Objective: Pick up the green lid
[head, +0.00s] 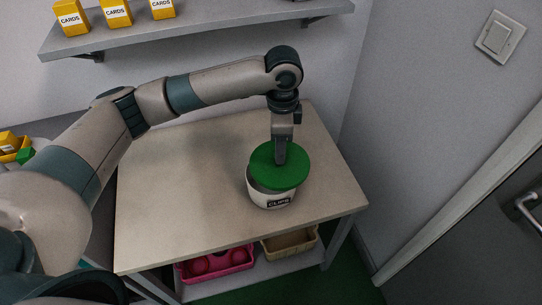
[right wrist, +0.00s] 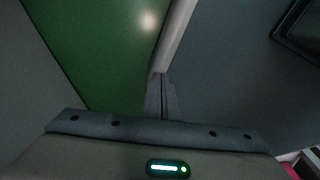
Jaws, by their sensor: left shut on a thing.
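The green lid (head: 293,165) is a round disc at the right part of the table. My left gripper (head: 281,158) points down and is shut on the lid near its middle; the fingertips' exact grip is hard to see. The lid is over a white tub (head: 262,196) with a "CLIPS" label, shifted a little to the upper right, so part of the tub's opening shows at the left. I cannot tell whether lid and rim touch. My right gripper (right wrist: 160,97) shows only in the right wrist view, with fingers together and nothing visible between them, above green floor.
The wooden table (head: 180,200) is otherwise clear. A pink bin (head: 218,264) and a tan bin (head: 290,243) sit on the shelf below. A wall shelf (head: 200,27) holds yellow card boxes (head: 117,13). A door (head: 480,230) stands at the right.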

